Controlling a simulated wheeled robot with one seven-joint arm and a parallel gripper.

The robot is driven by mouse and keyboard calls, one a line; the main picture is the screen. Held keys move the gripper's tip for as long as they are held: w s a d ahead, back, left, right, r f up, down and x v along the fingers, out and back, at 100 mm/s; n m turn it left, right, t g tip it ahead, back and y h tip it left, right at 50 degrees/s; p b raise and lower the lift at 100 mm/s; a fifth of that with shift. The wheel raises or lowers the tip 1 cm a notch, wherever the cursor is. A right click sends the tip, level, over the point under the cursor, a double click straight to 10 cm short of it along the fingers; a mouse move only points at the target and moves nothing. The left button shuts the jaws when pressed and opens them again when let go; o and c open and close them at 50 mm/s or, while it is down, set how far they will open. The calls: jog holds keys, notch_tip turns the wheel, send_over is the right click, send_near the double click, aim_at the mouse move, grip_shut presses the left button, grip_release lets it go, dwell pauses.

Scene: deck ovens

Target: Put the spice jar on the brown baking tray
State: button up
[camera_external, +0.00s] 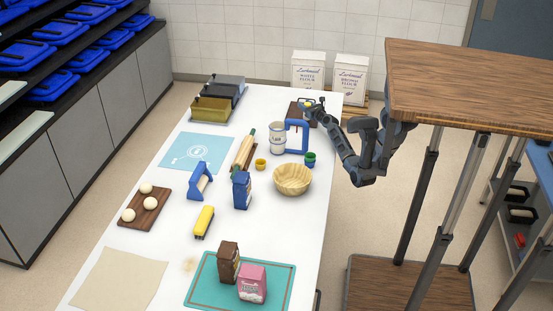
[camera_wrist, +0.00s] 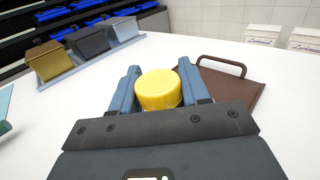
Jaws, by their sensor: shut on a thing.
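My gripper (camera_external: 313,103) is over the far right part of the white table. In the wrist view its two blue fingers are shut on the spice jar (camera_wrist: 158,90), which has a round yellow lid. The jar's body is mostly hidden below the lid and by the gripper. The brown baking tray (camera_wrist: 232,88), with a raised handle at its far edge, lies just right of the jar in the wrist view. In the external view the arm partly covers the tray (camera_external: 300,119). I cannot tell the jar's exact height above the table.
Loaf tins (camera_external: 210,108) stand on a grey tray at the far left. A white canister (camera_external: 278,138), a blue-framed tool (camera_external: 297,136), a wooden bowl (camera_external: 292,180), and small yellow (camera_external: 261,164) and green (camera_external: 310,160) jars stand nearer. Two flour boxes (camera_external: 350,78) are behind.

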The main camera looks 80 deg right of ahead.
jog(key=shift+f, duration=0.1)
jog(key=o, duration=1.1)
jog(key=shift+r, duration=0.25)
jog(key=p+v, duration=0.1)
jog(key=v, duration=1.1)
